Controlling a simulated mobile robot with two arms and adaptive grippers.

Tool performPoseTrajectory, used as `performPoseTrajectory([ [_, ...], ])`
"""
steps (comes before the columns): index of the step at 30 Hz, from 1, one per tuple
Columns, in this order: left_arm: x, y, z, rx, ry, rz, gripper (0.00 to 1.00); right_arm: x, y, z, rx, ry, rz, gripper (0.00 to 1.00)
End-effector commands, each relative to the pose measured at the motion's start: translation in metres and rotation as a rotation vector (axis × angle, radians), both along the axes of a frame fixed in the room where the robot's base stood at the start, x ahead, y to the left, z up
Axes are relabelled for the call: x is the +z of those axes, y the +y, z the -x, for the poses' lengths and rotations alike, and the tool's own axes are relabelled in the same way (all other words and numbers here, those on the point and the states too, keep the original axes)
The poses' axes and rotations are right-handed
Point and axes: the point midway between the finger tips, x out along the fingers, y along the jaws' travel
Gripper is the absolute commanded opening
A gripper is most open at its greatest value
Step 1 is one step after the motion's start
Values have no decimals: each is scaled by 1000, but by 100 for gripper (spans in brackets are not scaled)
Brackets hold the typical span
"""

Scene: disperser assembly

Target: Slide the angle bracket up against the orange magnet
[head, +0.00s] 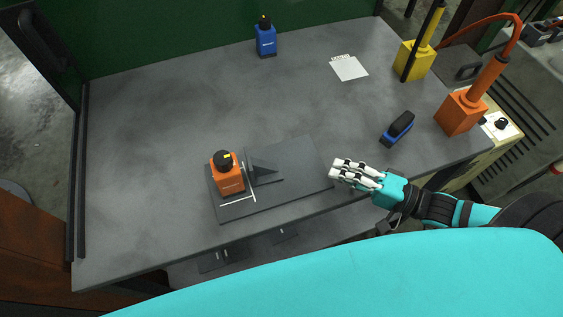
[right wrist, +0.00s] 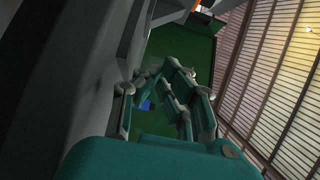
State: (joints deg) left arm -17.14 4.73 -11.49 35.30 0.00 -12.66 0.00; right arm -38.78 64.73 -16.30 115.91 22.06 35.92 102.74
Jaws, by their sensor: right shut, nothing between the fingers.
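The orange magnet (head: 229,182), with a black knob on top, stands upright on a dark flat plate (head: 300,180) near the table's front edge. The dark angle bracket (head: 264,167) stands on the same plate just right of the magnet, with its triangular web pointing right. Only a narrow space, if any, lies between them; I cannot tell whether they touch. My right gripper (head: 345,170) is shut and empty near the plate's right end, apart from the bracket. Its fingers also show in the right wrist view (right wrist: 165,90). My left gripper is not in view.
A thin white strip (head: 252,190) lies by the magnet's right side. A blue magnet (head: 265,40) stands at the back. A black and blue tool (head: 398,128), a white paper (head: 349,67), a yellow device (head: 414,62) and an orange device (head: 461,111) are right. The left tabletop is clear.

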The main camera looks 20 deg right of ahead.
Motion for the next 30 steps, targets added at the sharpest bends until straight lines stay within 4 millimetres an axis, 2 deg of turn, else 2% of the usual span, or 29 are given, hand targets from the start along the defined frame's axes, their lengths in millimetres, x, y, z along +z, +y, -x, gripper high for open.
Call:
performPoseTrajectory([
  [5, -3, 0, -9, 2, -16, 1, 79, 1, 15, -15, -1, -7, -4, 0],
  [18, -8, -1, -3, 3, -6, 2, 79, 3, 72, -68, 0, -6, -4, 0],
  [24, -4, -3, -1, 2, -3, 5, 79, 3, 101, -65, 0, -1, -5, 0],
  [30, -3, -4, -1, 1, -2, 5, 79, 2, 111, -65, 1, -1, -1, 0],
])
